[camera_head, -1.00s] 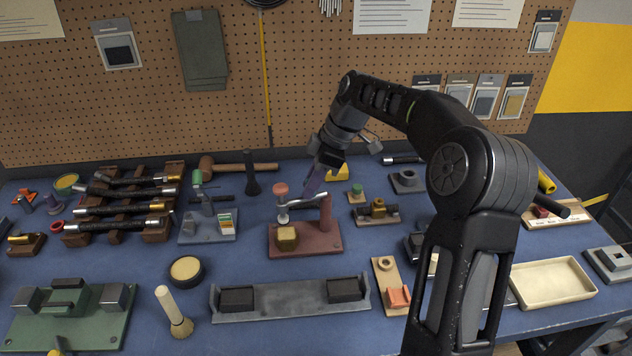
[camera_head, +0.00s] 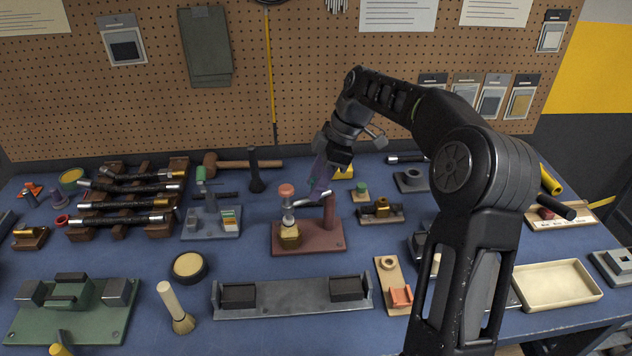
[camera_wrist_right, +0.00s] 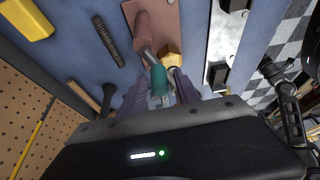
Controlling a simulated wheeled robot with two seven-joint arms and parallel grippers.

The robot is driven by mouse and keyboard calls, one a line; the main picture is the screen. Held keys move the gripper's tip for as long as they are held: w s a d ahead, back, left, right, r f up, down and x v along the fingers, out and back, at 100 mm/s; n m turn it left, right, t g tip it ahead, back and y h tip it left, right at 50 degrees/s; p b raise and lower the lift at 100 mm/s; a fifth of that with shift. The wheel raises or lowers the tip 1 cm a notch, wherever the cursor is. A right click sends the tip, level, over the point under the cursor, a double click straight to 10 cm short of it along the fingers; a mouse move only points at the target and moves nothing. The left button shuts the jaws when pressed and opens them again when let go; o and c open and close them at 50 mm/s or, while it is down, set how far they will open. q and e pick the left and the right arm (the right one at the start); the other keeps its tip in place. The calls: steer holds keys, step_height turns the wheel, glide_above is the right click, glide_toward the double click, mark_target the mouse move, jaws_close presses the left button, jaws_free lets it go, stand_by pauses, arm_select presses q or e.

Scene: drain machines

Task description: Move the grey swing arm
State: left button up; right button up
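The grey swing arm (camera_head: 311,203) reaches left from an upright post (camera_head: 330,210) on a dark red base (camera_head: 318,240). A salmon knob (camera_head: 286,190) tops its free end, with a grey foot above a brass block (camera_head: 290,239). My right gripper (camera_head: 319,192) has its purple fingers down at the arm, close to the post. In the right wrist view its fingers (camera_wrist_right: 163,75) stand either side of a teal cylinder, the post (camera_wrist_right: 145,28) just beyond. The exact contact is hidden, so I cannot tell whether they are closed on the arm. My left gripper is out of view.
A grey stand with a green knob (camera_head: 201,173) is left of the base. A grey tray (camera_head: 270,307) with dark blocks lies in front. A clamp piece (camera_head: 380,210) lies on the right, a black funnel (camera_head: 255,178) behind left. A pegboard closes the back.

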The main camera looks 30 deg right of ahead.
steer(key=shift+o, duration=0.3)
steer(key=shift+d+r, duration=0.1)
steer(key=shift+r, duration=0.1)
steer(key=v, duration=0.3)
steer(key=shift+d+r, duration=0.1)
steer(key=shift+r, duration=0.2)
steer(key=p+v, duration=0.2)
steer(key=v, duration=0.1)
steer(key=shift+s+d+r, duration=0.1)
steer(key=shift+r, duration=0.25)
steer(key=shift+f, duration=0.1)
